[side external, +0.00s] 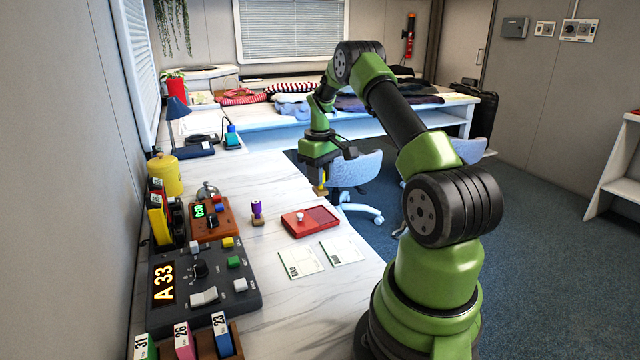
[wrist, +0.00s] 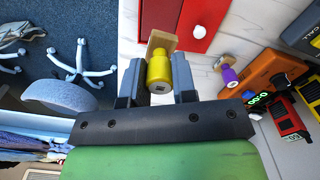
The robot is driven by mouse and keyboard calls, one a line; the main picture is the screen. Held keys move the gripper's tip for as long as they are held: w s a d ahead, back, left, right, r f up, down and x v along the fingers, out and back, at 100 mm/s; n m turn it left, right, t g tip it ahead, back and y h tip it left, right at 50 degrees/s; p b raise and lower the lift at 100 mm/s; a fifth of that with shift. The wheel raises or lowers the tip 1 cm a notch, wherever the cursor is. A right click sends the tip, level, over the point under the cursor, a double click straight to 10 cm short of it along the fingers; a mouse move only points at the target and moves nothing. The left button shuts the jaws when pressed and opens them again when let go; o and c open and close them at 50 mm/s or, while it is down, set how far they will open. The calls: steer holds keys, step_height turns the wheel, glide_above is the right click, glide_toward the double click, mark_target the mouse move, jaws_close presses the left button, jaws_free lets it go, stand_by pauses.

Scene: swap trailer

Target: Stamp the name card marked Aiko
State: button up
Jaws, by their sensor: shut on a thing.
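My gripper (side external: 320,178) is shut on a yellow stamp (wrist: 158,72), which has a square wooden base. In the side view the stamp (side external: 321,187) hangs below my gripper near the desk's right edge, apart from the cards. A red ink pad box (side external: 310,221) lies on the desk, with a white knob on its left part and a darker panel on its right. Two white name cards lie flat in front of it, a left card (side external: 301,263) and a right card (side external: 341,251). Their names are too small to read.
A purple stamp (side external: 257,212) stands left of the ink pad. A blue chair (side external: 357,168) stands beside the desk. Bare desk surrounds the cards.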

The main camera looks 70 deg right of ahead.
steer(key=shift+r, duration=0.4)
steer(key=s+a+f+n, duration=0.2)
steer(key=a+n, duration=0.7)
steer(key=a, duration=0.7)
steer(key=shift+w+f, duration=0.15)
steer(key=shift+f, duration=2.4)
steer(key=shift+f, duration=0.5)
step_height(320, 180, up, 7)
stand_by(0.5)
